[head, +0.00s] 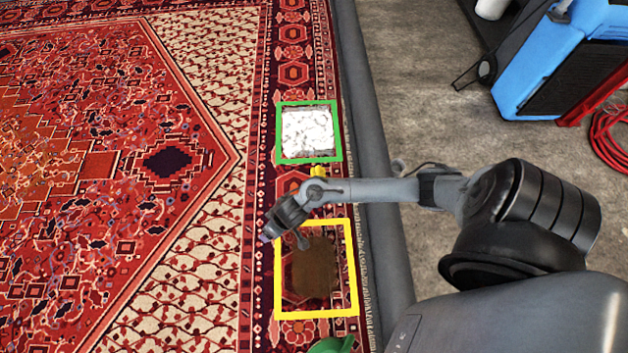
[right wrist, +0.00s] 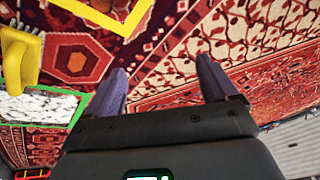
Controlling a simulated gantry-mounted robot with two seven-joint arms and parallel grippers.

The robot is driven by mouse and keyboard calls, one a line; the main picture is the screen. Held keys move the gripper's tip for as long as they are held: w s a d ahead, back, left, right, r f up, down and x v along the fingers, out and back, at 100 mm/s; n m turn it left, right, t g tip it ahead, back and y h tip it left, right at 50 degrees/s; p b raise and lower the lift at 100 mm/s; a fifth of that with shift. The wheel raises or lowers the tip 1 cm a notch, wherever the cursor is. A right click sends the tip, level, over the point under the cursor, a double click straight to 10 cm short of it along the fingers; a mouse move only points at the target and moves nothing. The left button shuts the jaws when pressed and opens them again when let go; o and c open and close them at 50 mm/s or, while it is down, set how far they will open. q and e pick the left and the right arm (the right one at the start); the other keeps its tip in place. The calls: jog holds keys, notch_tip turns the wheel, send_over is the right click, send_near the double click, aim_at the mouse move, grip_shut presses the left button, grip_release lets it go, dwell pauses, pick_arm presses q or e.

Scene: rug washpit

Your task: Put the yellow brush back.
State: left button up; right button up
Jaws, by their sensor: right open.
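The yellow brush (head: 318,171) shows in the head view as a small yellow piece between the green and yellow frames, mostly hidden by my right arm. In the right wrist view the yellow brush (right wrist: 21,55) is at the left edge, beside the green-framed white patch. My right gripper (head: 284,240) is over the rug at the upper left corner of the yellow frame. Its two fingers (right wrist: 162,66) are apart with nothing between them, and the brush lies outside them to the left. My left gripper is not in view.
The green frame (head: 280,133) surrounds a white patch (head: 308,132) on the rug. The yellow frame (head: 279,285) surrounds a brown stain (head: 316,268). A green object (head: 332,345) is cut off at the bottom. A blue machine (head: 545,60) and red hose (head: 606,133) are at upper right.

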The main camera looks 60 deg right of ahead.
jog(key=s+a+r+n+t, duration=0.1)
jog(key=s+a+r+n, duration=0.15)
jog(key=a+r, duration=0.35)
jog(key=s+d+r+n+g+h, duration=0.1)
jog(key=s+d+r, duration=0.6)
jog(key=s+r, duration=0.3)
jog(key=shift+s+r, duration=0.15)
jog(key=shift+s, duration=0.4)
notch_tip(320, 180, up, 52)
jog(key=p, duration=5.2)
jog(key=shift+r, duration=0.15)
